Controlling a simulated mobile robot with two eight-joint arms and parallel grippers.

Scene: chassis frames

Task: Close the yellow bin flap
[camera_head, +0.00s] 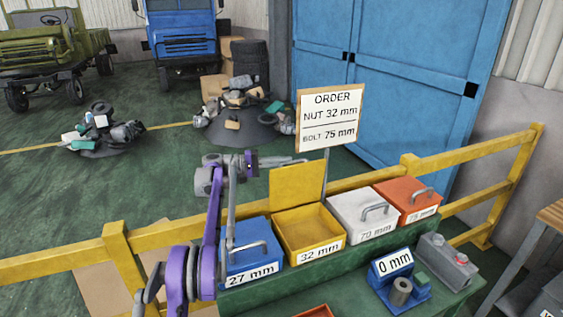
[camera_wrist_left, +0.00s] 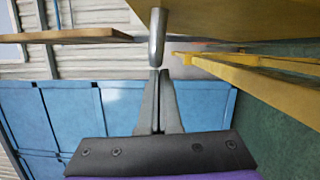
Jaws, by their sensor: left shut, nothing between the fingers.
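The yellow bin (camera_head: 308,234), labelled 32 mm, stands in the row of bins with its inside showing. Its yellow flap (camera_head: 297,187) stands upright at the back edge, open. In the left wrist view the flap (camera_wrist_left: 225,14) fills the top, with a grey metal handle (camera_wrist_left: 157,38) hanging below it. My left gripper (camera_head: 303,161) is at the top edge of the flap, pointing right. In the left wrist view its fingers (camera_wrist_left: 160,73) are shut and empty, with the tips close to the handle; I cannot tell whether they touch. My right gripper is not in view.
The blue 27 mm bin (camera_head: 250,264) stands left of the yellow bin, and the grey 70 mm bin (camera_head: 361,217) and orange bin (camera_head: 405,198) right. The order sign (camera_head: 329,117) rises behind. A yellow rail (camera_head: 433,167) runs behind the row. A 0 mm gauge (camera_head: 393,264) stands in front.

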